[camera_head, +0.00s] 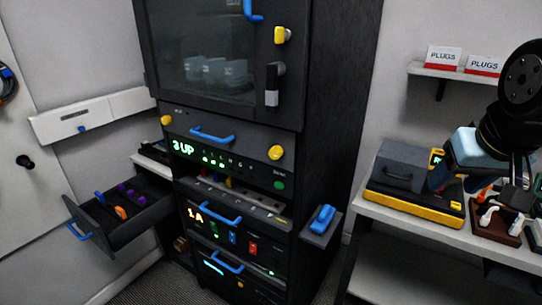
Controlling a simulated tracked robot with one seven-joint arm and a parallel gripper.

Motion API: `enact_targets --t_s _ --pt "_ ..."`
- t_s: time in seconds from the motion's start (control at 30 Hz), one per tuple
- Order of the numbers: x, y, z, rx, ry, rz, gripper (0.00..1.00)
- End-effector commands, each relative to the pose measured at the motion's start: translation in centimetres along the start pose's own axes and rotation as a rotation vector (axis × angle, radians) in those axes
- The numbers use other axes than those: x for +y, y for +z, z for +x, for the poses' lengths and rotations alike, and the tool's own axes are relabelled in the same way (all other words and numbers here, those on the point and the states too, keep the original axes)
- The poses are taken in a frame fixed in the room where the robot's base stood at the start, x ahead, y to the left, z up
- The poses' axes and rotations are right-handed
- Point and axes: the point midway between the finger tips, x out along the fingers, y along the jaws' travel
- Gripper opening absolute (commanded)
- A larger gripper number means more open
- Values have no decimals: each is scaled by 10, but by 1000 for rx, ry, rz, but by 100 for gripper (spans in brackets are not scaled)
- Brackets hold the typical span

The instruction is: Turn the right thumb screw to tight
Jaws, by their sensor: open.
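The right thumb screw (276,152) is a yellow knob at the right end of a dark rack panel with a blue handle (211,134). The left thumb screw (166,120) is a matching yellow knob at the panel's other end. How tight either is cannot be told from here. My gripper (438,178) is at the right, over the side table, well to the right of the rack and apart from both screws. It is open; its fingers are small and dark in this view, and no held thing shows.
The dark rack cabinet (335,110) has a glass door above the panel and lit units below. A drawer (88,219) stands open at left. A blue-handled block (321,222) juts out at right. A grey and yellow case (412,203) sits on the side table.

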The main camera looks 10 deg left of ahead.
Motion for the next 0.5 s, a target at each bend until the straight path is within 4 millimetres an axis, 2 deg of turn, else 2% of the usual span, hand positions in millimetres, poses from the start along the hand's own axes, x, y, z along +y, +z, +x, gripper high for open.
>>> enact_targets --t_s 0.1,0.2,0.5 --pt "-3 -2 7 -44 3 -67 57" --pt "2 -4 17 -102 11 -169 57" --pt "-16 -16 52 -295 84 -550 57"
